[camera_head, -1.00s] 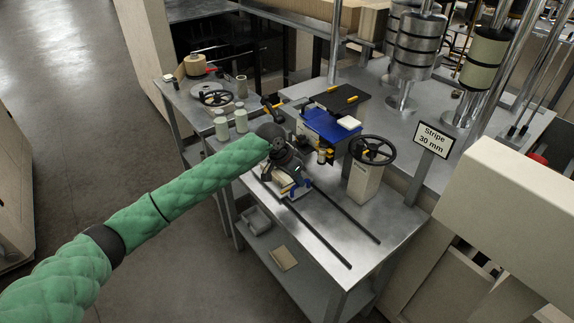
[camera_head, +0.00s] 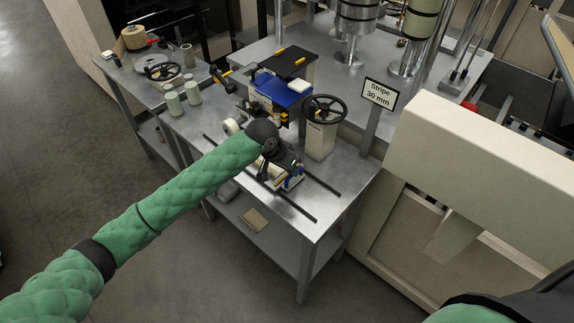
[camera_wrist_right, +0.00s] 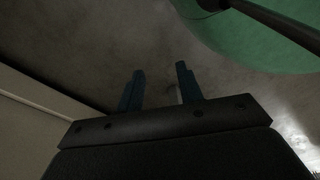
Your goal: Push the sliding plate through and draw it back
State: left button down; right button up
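My left gripper (camera_head: 292,178) is over the pale sliding plate (camera_head: 281,187), on two dark rails (camera_head: 304,212) of the metal table. Its blue fingers are at the plate. The wrist hides much of the plate, and I cannot tell whether the fingers are closed on it or only touch it. In the right wrist view, my right gripper (camera_wrist_right: 160,70) is open and empty, its two blue fingers apart above the floor.
A black handwheel (camera_head: 324,109) on a pale post stands behind the rails. A blue plate (camera_head: 284,93) and a white roll (camera_head: 232,127) are farther back. A "Stripe 30 mm" sign (camera_head: 379,94) and a large beige housing (camera_head: 480,160) are at right.

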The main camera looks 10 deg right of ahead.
pick_arm(q)
jog(key=shift+s+d, duration=0.15)
jog(key=shift+s, duration=0.05)
jog(key=c, duration=1.5)
grip_release()
jog(key=shift+o, duration=0.2)
